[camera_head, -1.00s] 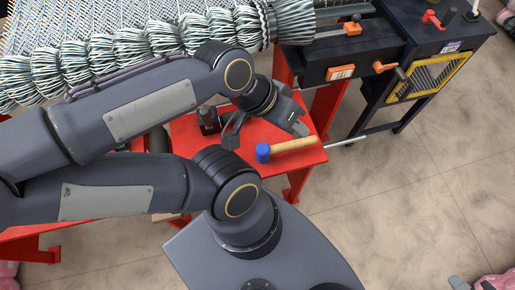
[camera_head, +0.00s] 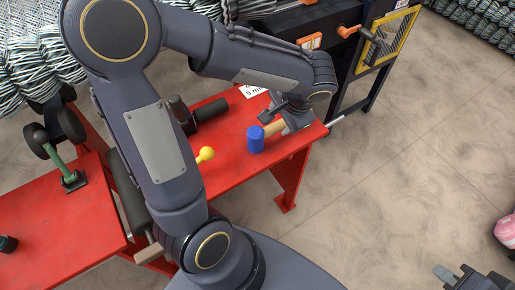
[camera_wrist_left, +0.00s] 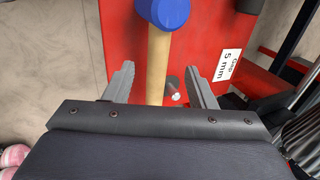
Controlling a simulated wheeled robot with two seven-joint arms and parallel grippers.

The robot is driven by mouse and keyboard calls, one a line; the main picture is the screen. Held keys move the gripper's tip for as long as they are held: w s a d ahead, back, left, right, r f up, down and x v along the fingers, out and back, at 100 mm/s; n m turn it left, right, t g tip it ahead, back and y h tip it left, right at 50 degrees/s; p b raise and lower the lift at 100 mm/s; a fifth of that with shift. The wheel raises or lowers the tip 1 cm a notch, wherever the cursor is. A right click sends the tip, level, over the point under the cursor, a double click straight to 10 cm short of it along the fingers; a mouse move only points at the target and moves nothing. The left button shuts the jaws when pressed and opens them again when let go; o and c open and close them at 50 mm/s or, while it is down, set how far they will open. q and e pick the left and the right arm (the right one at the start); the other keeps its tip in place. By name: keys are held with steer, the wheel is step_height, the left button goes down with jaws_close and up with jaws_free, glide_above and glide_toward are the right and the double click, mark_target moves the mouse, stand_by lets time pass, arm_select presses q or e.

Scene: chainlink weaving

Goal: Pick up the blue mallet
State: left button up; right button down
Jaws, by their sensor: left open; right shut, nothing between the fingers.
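The blue mallet lies on the red table (camera_head: 228,168), near its right end. Its blue head (camera_head: 256,139) points toward the front and its pale wooden handle (camera_head: 273,127) runs back to the right. My left gripper (camera_head: 284,120) is at the handle, partly hiding it. In the left wrist view, the blue head (camera_wrist_left: 165,10) is at the top and the handle (camera_wrist_left: 157,65) passes between the two open fingers of my left gripper (camera_wrist_left: 160,82), nearer the left finger. Contact cannot be told. My right gripper (camera_head: 462,276) is shut and empty at the lower right, away from the table.
A yellow ball-topped knob (camera_head: 206,154) and a dark cylindrical tool (camera_head: 208,110) are on the table left of the mallet. A white "5 mm" label (camera_wrist_left: 228,65) lies near the handle. A black machine with a yellow-framed mesh (camera_head: 388,38) stands behind. Open floor is right.

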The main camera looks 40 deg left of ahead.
mark_target(274, 127)
arm_select(q)
steer(key=b+x, duration=0.1)
steer(key=x, duration=0.6)
steer(key=shift+f, duration=0.35)
jaws_close()
